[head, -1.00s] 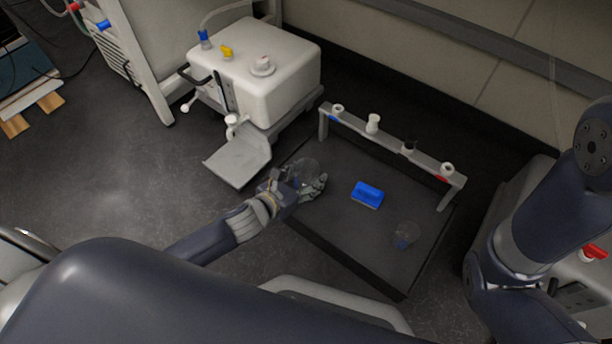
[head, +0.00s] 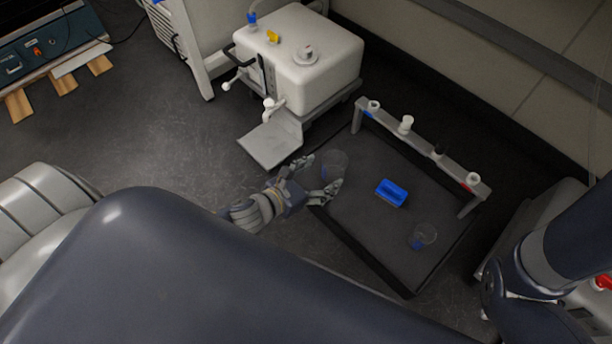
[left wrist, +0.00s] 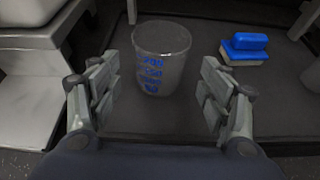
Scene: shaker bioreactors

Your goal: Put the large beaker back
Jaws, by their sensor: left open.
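The large beaker (head: 336,164) is clear and stands upright on the dark tray (head: 361,241), near the tray's left corner. In the left wrist view the beaker (left wrist: 161,58) shows blue volume marks. My left gripper (head: 322,176) is open just in front of the beaker. In the left wrist view my gripper's fingers (left wrist: 158,92) are spread on either side of the near space, with the beaker centred beyond and between them and a gap on each side. My right gripper is out of view; only part of my right arm shows.
A smaller clear beaker (head: 423,236) and a blue-handled brush (head: 391,193) sit on the same tray. A grey rack (head: 423,148) with several small caps runs along the tray's back. A white machine (head: 299,60) with a metal ledge (head: 271,142) stands behind left.

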